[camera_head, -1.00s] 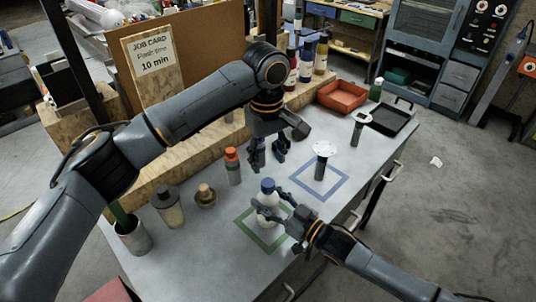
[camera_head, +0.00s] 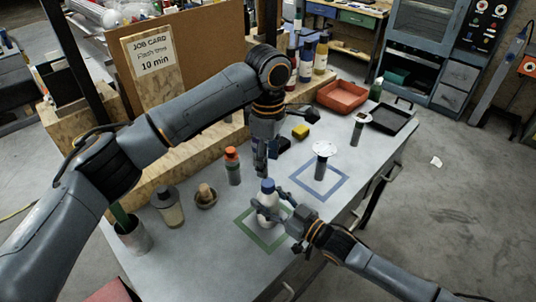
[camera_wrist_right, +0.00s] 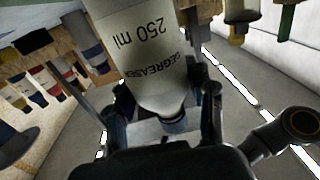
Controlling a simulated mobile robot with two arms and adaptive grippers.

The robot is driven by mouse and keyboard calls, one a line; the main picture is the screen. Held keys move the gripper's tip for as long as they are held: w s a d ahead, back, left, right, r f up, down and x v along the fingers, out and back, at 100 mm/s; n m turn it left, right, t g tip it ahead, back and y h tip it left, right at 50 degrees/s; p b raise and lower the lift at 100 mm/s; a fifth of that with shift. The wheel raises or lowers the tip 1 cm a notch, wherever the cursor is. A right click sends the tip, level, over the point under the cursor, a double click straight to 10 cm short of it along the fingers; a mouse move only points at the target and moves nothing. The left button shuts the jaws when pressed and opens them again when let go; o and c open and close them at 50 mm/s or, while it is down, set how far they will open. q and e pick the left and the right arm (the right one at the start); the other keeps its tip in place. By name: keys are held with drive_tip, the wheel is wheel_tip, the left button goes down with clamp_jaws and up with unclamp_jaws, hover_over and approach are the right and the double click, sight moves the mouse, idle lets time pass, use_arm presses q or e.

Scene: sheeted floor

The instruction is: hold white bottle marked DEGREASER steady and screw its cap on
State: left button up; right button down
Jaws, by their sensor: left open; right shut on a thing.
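The white DEGREASER bottle (camera_head: 267,206) stands upright inside the green square outline on the table, with a blue cap (camera_head: 267,185) on top. How tightly the cap sits cannot be told. My right gripper (camera_head: 270,211) is shut around the bottle's body from the right. In the right wrist view the bottle (camera_wrist_right: 145,55) appears upside down, its label reading DEGREASER and 250 ml, with a finger on each side. My left gripper (camera_head: 261,164) is open, pointing down just above and slightly behind the cap. Its fingers are seen nearly edge-on, and contact with the cap cannot be told.
An orange-capped bottle (camera_head: 232,166) stands to the left of my left gripper. A jar (camera_head: 168,207), a small brown item (camera_head: 205,196) and a cup (camera_head: 131,236) are farther left. A white-topped object (camera_head: 323,160) stands at the blue square. Table between the squares is clear.

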sight(268, 182)
use_arm(q)
wheel_tip(268, 182, down, 7)
drive_tip(key=shift+f, duration=0.1)
idle(0.3)
